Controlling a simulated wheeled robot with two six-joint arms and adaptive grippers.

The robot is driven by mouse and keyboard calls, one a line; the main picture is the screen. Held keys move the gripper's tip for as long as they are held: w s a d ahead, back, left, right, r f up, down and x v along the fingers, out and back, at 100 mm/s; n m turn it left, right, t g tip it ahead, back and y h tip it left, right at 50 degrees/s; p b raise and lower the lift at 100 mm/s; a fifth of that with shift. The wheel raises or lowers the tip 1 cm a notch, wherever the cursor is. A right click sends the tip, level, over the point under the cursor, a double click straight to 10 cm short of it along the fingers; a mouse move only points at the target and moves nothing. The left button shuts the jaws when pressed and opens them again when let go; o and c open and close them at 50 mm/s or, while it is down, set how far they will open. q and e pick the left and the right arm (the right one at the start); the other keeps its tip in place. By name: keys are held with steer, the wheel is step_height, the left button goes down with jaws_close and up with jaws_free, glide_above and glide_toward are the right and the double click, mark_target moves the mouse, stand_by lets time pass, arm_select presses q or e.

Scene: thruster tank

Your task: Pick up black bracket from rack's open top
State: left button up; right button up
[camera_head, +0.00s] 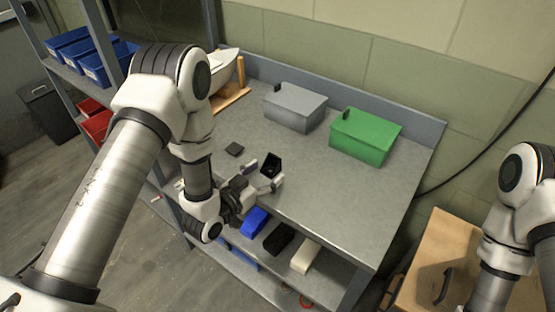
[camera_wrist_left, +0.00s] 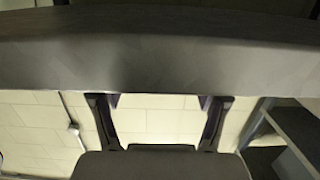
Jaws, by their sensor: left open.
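Two dark things could be the black bracket, and I cannot tell which is: a black block (camera_head: 278,239) between a blue and a white one at the bench's front, below its top, and a small black open-topped piece (camera_head: 271,163) on the bench top. My left gripper (camera_head: 262,176) is open and empty at the front edge of the bench, close to the open-topped piece and behind the blue block. In the left wrist view its two fingers (camera_wrist_left: 160,102) are spread apart with nothing between them. My right gripper is out of view.
The grey bench (camera_head: 345,205) holds a grey box (camera_head: 295,108), a green box (camera_head: 365,136) and a flat dark piece (camera_head: 234,149). Blue (camera_head: 253,221) and white (camera_head: 305,256) blocks flank the black one. A shelf with blue bins (camera_head: 108,63) stands left. The bench's right side is clear.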

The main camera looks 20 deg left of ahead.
mark_target(274, 164)
arm_select(q)
steer(key=x, duration=0.1)
steer(key=p+x, duration=0.1)
steer(key=x, duration=0.1)
steer(key=shift+w+a, duration=0.15)
steer(key=shift+a, duration=0.15)
steer(key=shift+w+f, duration=0.15)
steer(key=shift+w, duration=0.15)
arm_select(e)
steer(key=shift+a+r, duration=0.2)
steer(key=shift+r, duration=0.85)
arm_select(q)
steer(key=shift+d, duration=0.15)
steer(key=c, duration=0.4)
steer(key=shift+s, duration=0.1)
steer(key=c, duration=0.9)
steer(key=shift+o, duration=0.2)
